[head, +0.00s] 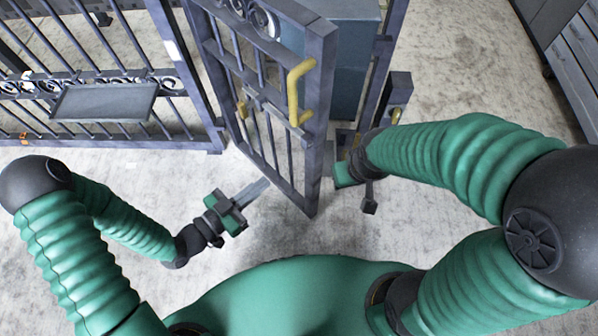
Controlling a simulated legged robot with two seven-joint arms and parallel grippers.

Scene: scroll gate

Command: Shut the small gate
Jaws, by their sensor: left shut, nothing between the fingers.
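The small gate (322,130) is a dark blue-grey barred panel with scrollwork at its top. It stands ajar, angled toward me, with its free edge apart from the right post (381,60). A yellow handle (293,92) is on its face near the free edge. My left gripper (254,192) is shut and empty, low in front of the gate and left of its free edge. My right gripper (347,172) is just right of the gate's free edge, near the post. Its fingers are not clear, and I cannot tell whether it touches the gate.
A fixed barred fence (190,140) with a grey plate (104,102) runs to the left. A dark latch box with a yellow part (398,92) is on the right post. A blue-grey cabinet (352,60) stands behind the gate. Drawers (580,50) are at the far right. Open concrete floor lies around.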

